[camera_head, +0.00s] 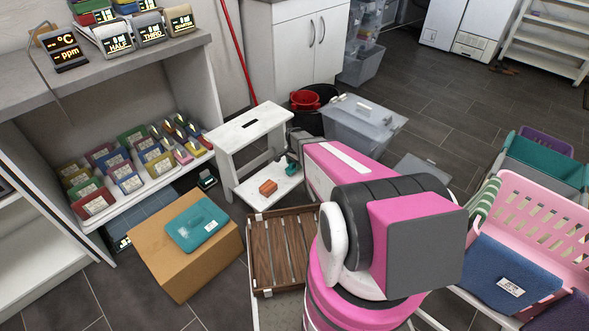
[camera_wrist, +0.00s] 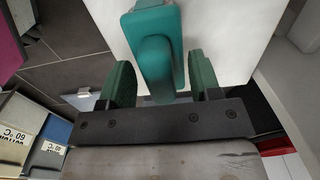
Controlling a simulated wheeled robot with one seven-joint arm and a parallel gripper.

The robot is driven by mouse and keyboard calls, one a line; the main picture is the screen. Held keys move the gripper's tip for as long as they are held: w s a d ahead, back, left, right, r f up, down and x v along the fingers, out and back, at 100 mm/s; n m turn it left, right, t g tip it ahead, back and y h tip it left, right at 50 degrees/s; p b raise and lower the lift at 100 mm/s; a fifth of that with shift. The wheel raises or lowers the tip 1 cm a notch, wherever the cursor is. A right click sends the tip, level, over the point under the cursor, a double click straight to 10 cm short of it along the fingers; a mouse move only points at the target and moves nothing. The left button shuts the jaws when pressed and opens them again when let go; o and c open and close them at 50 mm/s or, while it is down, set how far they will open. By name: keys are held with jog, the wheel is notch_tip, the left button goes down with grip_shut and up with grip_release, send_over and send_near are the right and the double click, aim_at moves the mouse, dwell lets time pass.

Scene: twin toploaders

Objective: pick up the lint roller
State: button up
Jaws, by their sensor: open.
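A teal object with a rounded, elongated part, apparently the lint roller (camera_wrist: 153,35), lies against a white surface in the wrist view. In the head view a small teal shape (camera_head: 291,169) shows at the right end of the white step stool's low step, partly hidden by my arm. My gripper (camera_wrist: 161,78) is open, with one green finger on each side of the teal object. The fingers stand apart from its sides in the picture. I cannot tell how far the object lies beyond the fingertips.
The white step stool (camera_head: 247,130) holds an orange-brown block (camera_head: 268,187) on its low step. A clear lidded bin (camera_head: 363,122) stands behind my arm. A slatted wooden crate (camera_head: 281,250) and a cardboard box (camera_head: 172,262) stand in front. A pink basket (camera_head: 530,205) is at right.

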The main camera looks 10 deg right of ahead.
grip_shut()
jog(key=shift+r, duration=0.15)
notch_tip(320, 180, up, 4)
jog(key=shift+r, duration=0.1)
jog(key=s+a+r, duration=0.4)
jog(key=a+r, duration=0.2)
jog(key=a, duration=0.4)
jog(key=shift+s+a+r, duration=0.15)
jog(key=shift+a+r, duration=0.15)
jog(key=shift+a, duration=0.1)
